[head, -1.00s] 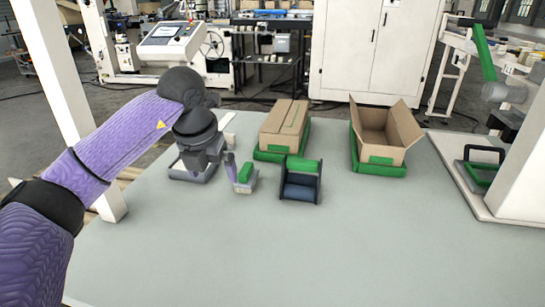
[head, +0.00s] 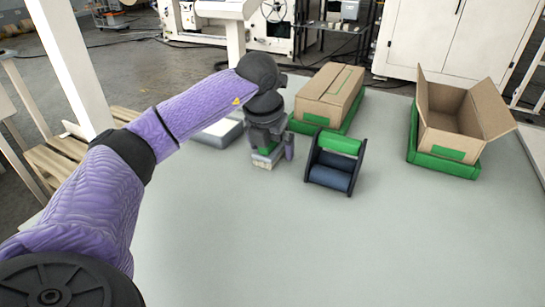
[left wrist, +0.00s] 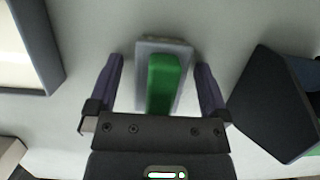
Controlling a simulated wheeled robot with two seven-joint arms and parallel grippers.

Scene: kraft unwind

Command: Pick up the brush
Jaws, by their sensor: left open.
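The brush, a grey block with a green handle on top, stands on the table below my left gripper; it shows in the head view (head: 264,163) and in the left wrist view (left wrist: 163,82). My left gripper (head: 270,149) points down over it, its upper part partly hidden by the wrist. In the left wrist view the left gripper (left wrist: 159,66) is open, one purple finger on each side of the green handle, with gaps between fingers and handle. My right gripper is not in view.
A dark roller stand with a green bar (head: 338,163) stands close to the right of the brush. Behind it is a closed carton (head: 330,92) on a green tray. An open carton (head: 455,125) is farther right. A grey-rimmed tray (left wrist: 45,50) lies left. The table front is clear.

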